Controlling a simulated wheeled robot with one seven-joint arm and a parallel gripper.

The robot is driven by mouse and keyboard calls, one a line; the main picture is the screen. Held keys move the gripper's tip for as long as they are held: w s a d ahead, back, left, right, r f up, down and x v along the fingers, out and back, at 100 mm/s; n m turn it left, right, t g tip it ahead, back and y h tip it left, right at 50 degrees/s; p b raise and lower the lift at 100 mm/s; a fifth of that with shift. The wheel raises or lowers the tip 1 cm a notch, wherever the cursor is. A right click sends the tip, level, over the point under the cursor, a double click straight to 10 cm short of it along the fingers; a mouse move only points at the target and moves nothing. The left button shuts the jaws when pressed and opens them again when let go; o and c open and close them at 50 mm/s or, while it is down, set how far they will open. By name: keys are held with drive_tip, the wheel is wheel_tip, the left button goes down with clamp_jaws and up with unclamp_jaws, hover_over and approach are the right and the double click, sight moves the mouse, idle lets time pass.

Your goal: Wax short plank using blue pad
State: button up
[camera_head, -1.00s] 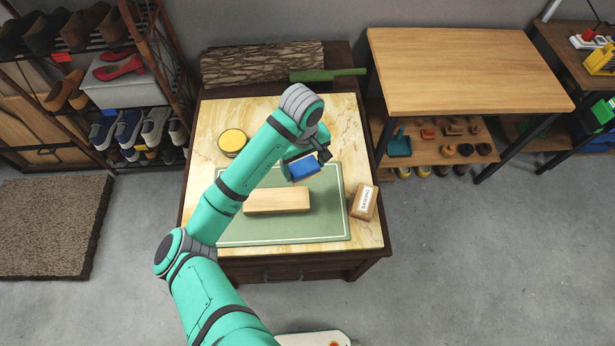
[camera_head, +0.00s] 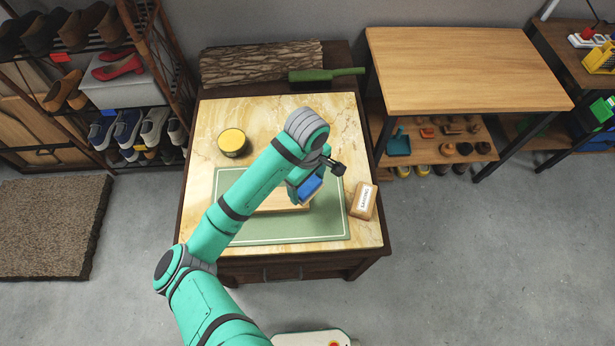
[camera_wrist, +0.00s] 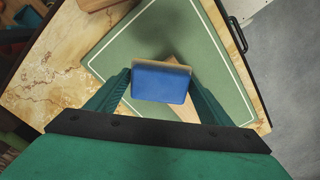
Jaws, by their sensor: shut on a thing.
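The blue pad (camera_head: 309,187) is between the fingers of my gripper (camera_head: 303,187), which is shut on it. In the wrist view the blue pad (camera_wrist: 160,82) sits between both green fingers of the gripper (camera_wrist: 160,88). The short plank (camera_head: 272,203) is light wood and lies on the green mat (camera_head: 330,225), partly hidden by my arm. In the wrist view the plank (camera_wrist: 184,112) shows partly behind the pad. The pad is tilted and over the right part of the plank; I cannot tell whether it touches.
A round tin with a yellow top (camera_head: 233,141) stands on the marble-look tabletop (camera_head: 212,180). A labelled wooden block (camera_head: 364,202) stands right of the mat.

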sight(273, 199)
wheel_tip(273, 199, down, 3)
drive_tip(key=shift+f, duration=0.15)
drive_tip(key=shift+s+f, duration=0.1)
drive_tip(key=shift+f, duration=0.45)
drive_tip(key=a, duration=0.3)
drive_tip(key=shift+a, duration=0.3)
drive_tip(key=shift+w+a, duration=0.15)
drive_tip(key=shift+a, duration=1.25)
drive_tip(key=shift+w+a, duration=0.1)
drive_tip(key=shift+a, duration=1.25)
drive_tip(key=a, duration=0.3)
drive_tip(key=shift+s+a, duration=0.15)
drive_tip(key=shift+a, duration=3.2)
drive_tip(key=shift+a+r, duration=0.1)
drive_tip(key=shift+a, duration=0.25)
drive_tip(key=shift+d, duration=9.8)
wheel_tip(273, 199, up, 2)
drive_tip(key=shift+r, duration=0.8)
wheel_tip(273, 199, up, 2)
drive_tip(key=shift+a+r, duration=0.1)
drive_tip(key=shift+a, duration=0.05)
drive_tip(key=shift+s+r, duration=0.1)
drive_tip(key=shift+r, duration=0.95)
